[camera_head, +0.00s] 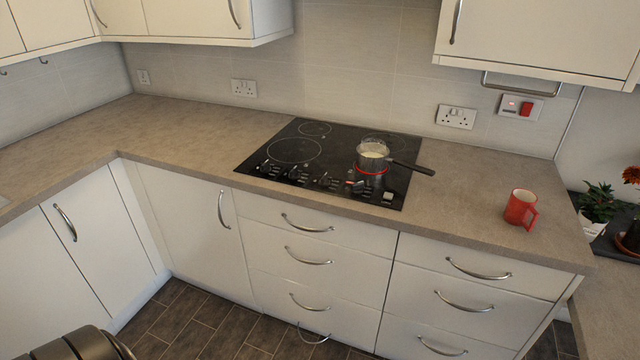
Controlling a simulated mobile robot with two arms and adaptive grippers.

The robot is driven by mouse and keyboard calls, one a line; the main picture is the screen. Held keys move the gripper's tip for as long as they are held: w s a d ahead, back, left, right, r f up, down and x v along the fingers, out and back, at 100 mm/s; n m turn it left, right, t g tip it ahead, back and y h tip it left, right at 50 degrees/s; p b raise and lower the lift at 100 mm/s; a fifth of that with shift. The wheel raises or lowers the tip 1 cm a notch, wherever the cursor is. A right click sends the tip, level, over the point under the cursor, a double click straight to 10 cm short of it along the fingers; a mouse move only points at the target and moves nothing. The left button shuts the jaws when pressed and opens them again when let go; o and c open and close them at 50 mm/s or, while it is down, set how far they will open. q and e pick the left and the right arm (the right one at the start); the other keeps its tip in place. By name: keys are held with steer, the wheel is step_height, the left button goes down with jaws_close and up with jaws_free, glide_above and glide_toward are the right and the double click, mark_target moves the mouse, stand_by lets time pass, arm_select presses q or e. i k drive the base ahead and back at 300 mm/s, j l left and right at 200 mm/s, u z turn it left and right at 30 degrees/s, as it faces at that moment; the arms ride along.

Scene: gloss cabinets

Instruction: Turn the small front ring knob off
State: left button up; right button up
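A black hob (256,158) is set into the worktop. A small saucepan (372,160) with pale contents stands on its front right ring, handle pointing right. A red glow (372,172) shows around the pan's base, so that ring looks lit. Several knobs line the hob's front edge, including one at the left (265,167), one in the middle (323,180) and one below the pan (356,186) with a small red mark beside it. The knobs are too small to read their settings.
A red mug (520,208) stands on the worktop (460,190) right of the hob. A wall switch (521,107) with a red rocker is behind. Drawers with bar handles (307,223) are below the hob, and wall cupboards hang above both sides. A potted plant (597,207) is far right.

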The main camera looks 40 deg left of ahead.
mark_target(357, 188)
steer(key=i+l, duration=0.1)
steer(key=i, duration=0.85)
